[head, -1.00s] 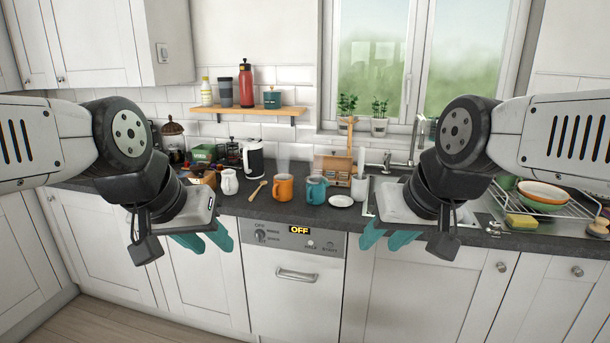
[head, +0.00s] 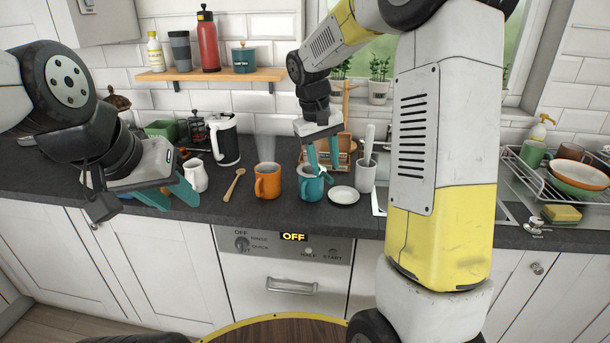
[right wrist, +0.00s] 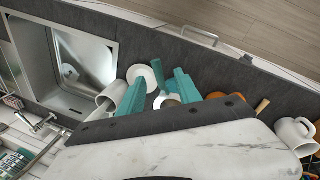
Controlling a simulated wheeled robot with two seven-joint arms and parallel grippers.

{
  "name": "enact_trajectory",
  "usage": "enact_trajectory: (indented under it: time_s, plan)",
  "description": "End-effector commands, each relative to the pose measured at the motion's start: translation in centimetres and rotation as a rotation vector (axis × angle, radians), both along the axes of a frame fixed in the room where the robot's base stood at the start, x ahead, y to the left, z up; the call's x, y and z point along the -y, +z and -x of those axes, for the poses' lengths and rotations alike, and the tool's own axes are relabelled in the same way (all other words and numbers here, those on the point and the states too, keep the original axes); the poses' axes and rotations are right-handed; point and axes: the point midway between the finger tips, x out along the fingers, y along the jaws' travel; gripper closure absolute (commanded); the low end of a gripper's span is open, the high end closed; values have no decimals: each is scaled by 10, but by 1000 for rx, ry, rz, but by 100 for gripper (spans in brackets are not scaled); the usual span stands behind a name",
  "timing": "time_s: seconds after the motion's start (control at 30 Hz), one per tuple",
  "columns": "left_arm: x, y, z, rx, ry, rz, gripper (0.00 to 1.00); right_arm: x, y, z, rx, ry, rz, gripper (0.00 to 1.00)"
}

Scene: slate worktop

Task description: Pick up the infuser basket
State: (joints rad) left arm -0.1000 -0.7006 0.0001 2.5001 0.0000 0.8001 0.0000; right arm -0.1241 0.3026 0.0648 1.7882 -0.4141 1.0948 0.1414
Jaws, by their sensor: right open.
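The teal mug (head: 311,188) stands on the dark worktop between the orange mug and the white saucer. My right gripper (head: 322,172) points down at the mug's mouth, its teal fingers overlapping the rim. In the right wrist view the right gripper (right wrist: 160,78) is open, its fingers apart. A pale round shape (right wrist: 168,101) shows between the fingers, partly hidden by my gripper's body. I cannot tell clearly whether it is the infuser basket. My left gripper (head: 175,197) is open and empty in front of the worktop's left part.
An orange mug (head: 267,182) stands close left of the teal mug, and a white saucer (head: 344,195) lies right of it. A wooden stand is behind.

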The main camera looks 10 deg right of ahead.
Motion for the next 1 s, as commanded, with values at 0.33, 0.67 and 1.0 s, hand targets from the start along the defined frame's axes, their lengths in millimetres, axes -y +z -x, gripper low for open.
enact_trajectory:
  time_s: [0.33,0.67,1.0]
  plan:
    - [0,0,0,-1,0,0,64,6,-36,-7,-13,2,10,59]
    - [0,0,0,-1,0,0,64,15,-78,-13,-12,3,9,59]
    - [0,0,0,0,0,0,64,16,-81,-13,-10,3,9,71]
